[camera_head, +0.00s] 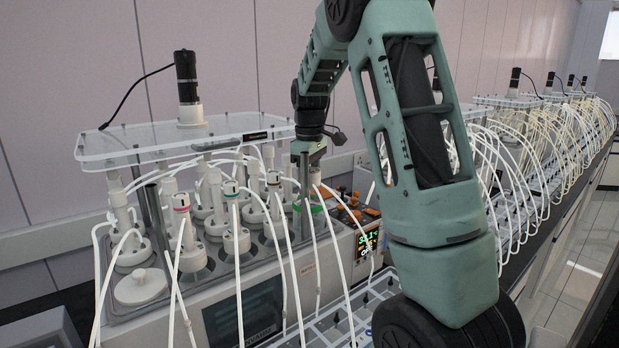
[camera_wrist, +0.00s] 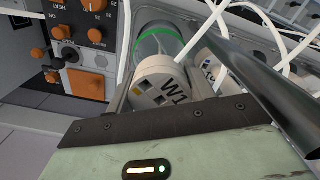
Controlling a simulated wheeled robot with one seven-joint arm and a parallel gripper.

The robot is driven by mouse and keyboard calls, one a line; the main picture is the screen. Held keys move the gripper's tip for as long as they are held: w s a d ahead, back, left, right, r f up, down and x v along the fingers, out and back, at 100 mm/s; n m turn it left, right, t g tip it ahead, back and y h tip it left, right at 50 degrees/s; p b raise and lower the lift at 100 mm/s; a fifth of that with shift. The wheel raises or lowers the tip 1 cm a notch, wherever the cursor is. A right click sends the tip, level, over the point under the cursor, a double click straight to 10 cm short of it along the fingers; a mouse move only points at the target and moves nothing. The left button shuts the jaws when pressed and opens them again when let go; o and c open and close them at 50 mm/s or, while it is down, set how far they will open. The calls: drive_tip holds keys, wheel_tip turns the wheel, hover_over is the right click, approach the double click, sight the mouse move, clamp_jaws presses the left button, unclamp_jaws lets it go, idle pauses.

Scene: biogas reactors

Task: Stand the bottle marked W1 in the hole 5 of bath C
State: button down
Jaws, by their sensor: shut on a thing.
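The bottle marked W1 (camera_wrist: 165,88) shows in the wrist view as a white cap with a green-ringed clear body beyond it. My gripper (camera_wrist: 175,85) is shut on this cap, one finger on each side. In the head view my gripper (camera_head: 309,165) points down at the right end of the near bath (camera_head: 120,320), and a green ring (camera_head: 314,209) shows below it. Whether the bottle's base is in a hole or above it is hidden. I cannot read a bath letter or hole numbers.
Several white-capped bottles with tubes (camera_head: 236,240) stand close to the left. A clear plate with a motor (camera_head: 187,90) is above them. A dark metal rod (camera_wrist: 265,80) passes close by my gripper. A control box (camera_head: 368,240) is right; a wire-like rack (camera_head: 335,325) lies in front.

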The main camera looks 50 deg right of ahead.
drive_tip(key=shift+f+b, duration=2.9)
drive_tip(key=shift+f, duration=1.95)
drive_tip(key=shift+c, duration=2.4)
unclamp_jaws()
drive_tip(key=shift+f, duration=0.1)
wheel_tip(320, 180, up, 18)
drive_tip(key=b, duration=0.1)
drive_tip(key=shift+f+b, duration=0.25)
drive_tip(key=shift+b, duration=0.05)
